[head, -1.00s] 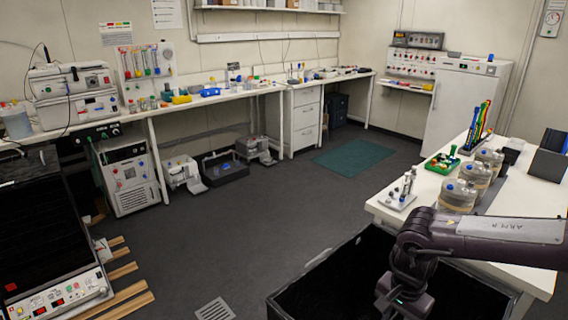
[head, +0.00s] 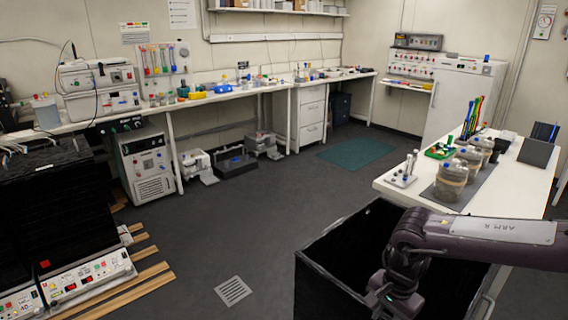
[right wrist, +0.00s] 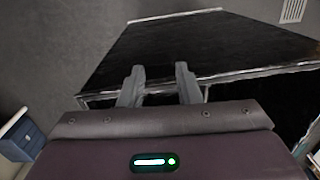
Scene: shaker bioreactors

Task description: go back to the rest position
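My right arm (head: 480,232) comes in from the right in the head view, dark purple, bent down over a black open-topped bin (head: 318,272). Its gripper is hidden below the frame there. In the right wrist view my right gripper (right wrist: 160,78) shows two grey fingers, apart, with nothing between them. The black bin (right wrist: 200,45) lies beyond the fingertips in that view. My left arm and gripper are in no view.
A white table (head: 400,192) with jars (head: 452,180) stands at the right. A stack of black shaker units (head: 60,225) with wooden slats (head: 135,285) is at the left. A long bench (head: 225,95) lines the back. The grey floor (head: 235,225) between is clear.

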